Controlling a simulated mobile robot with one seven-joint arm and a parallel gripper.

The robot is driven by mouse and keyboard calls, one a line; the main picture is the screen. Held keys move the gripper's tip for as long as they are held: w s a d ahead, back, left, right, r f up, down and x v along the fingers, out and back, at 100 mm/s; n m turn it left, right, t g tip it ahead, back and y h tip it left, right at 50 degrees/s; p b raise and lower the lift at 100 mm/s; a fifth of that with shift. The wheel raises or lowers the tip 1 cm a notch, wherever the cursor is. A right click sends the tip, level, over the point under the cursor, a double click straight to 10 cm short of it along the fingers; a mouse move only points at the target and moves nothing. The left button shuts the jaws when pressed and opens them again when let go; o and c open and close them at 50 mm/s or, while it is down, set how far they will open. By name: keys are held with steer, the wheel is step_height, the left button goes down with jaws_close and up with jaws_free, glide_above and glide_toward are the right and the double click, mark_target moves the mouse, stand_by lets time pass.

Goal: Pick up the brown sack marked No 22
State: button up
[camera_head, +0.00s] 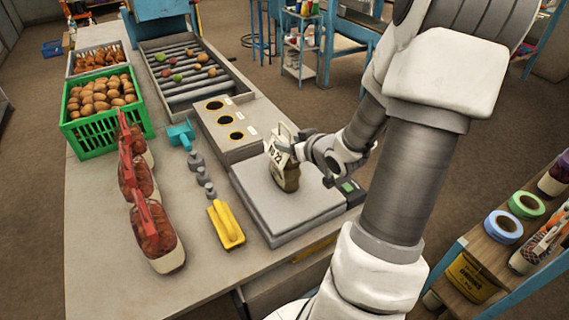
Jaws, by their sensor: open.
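The brown sack marked No 22 (287,173) stands on the grey plate of a scale (262,204), a little tilted. A pale label with dark print shows on its upper part. My gripper (298,150) is at the sack's upper right side, with its fingers open beside or around the sack's top. From this view I cannot tell whether a finger touches it. My wrist hides part of the space to the right of the sack.
A yellow scoop-like tool (226,226), grey weights (197,160) and red-net sacks (152,232) lie left of the scale. A box with round holes (226,131) stands behind it. A green crate (95,141) of potatoes and a roller tray (172,82) are farther back.

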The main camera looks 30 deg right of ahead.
steer(key=shift+x, duration=1.75)
jaws_close()
steer(key=shift+r, duration=0.1)
